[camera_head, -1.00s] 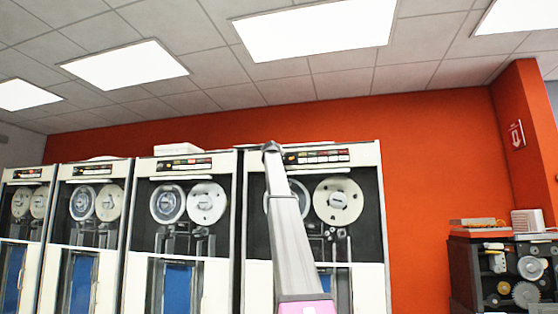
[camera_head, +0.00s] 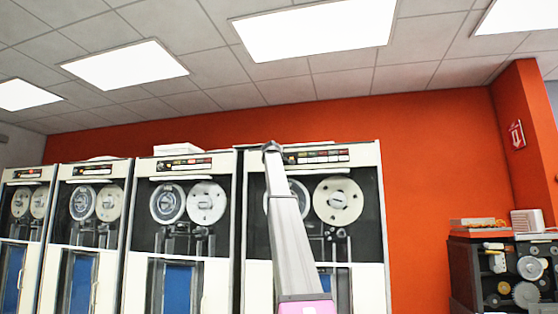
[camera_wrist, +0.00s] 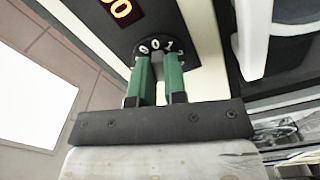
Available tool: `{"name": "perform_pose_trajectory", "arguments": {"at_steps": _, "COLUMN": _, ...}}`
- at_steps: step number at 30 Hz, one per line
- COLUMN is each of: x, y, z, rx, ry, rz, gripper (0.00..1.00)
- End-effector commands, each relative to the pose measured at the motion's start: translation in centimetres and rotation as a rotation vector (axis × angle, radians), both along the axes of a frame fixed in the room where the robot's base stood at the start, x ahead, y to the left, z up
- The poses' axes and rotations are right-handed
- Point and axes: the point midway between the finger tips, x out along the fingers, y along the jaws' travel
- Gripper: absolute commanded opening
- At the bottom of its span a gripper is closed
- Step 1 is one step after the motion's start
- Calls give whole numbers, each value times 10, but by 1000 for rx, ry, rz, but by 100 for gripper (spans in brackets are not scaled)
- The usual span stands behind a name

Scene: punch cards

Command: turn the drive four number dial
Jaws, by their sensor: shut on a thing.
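The number dial (camera_wrist: 154,46) is a round black knob with white numerals on its rim, seen in the wrist view on a dark panel. My gripper (camera_wrist: 160,60) has two green fingers shut on the dial, one on each side, partly covering it. An orange lit display (camera_wrist: 121,8) sits beside the dial and reads zeros, cut off by the frame edge. In the head view my arm reaches up to the top panel of the rightmost tape drive (camera_head: 370,220); the gripper and dial are hidden there.
Several white tape drives with reels (camera_head: 207,202) stand in a row to the left. A dark cabinet with gears (camera_head: 500,275) stands at the right. An orange wall (camera_head: 440,190) is behind. A pale ledge (camera_wrist: 205,50) runs close beside the dial.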

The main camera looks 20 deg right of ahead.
Motion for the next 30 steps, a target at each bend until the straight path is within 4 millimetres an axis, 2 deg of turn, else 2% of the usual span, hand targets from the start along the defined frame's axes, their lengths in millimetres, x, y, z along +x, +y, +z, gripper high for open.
{"name": "perform_pose_trajectory", "arguments": {"at_steps": 10, "x": -1, "y": 0, "z": -2, "rx": 1, "ry": 3, "rz": 0, "gripper": 0}}
{"name": "perform_pose_trajectory", "arguments": {"at_steps": 11, "x": -1, "y": 0, "z": -2, "rx": 1, "ry": 3, "rz": 0, "gripper": 22}}
{"name": "perform_pose_trajectory", "arguments": {"at_steps": 12, "x": -1, "y": 0, "z": -2, "rx": 1, "ry": 3, "rz": 0, "gripper": 35}}
{"name": "perform_pose_trajectory", "arguments": {"at_steps": 13, "x": -1, "y": 0, "z": -2, "rx": 0, "ry": 2, "rz": 0, "gripper": 38}}
{"name": "perform_pose_trajectory", "arguments": {"at_steps": 23, "x": -2, "y": 1, "z": -1, "rx": 0, "ry": 1, "rz": 0, "gripper": 38}}
{"name": "perform_pose_trajectory", "arguments": {"at_steps": 30, "x": -20, "y": 12, "z": -1, "rx": 0, "ry": 0, "rz": 1, "gripper": 38}}
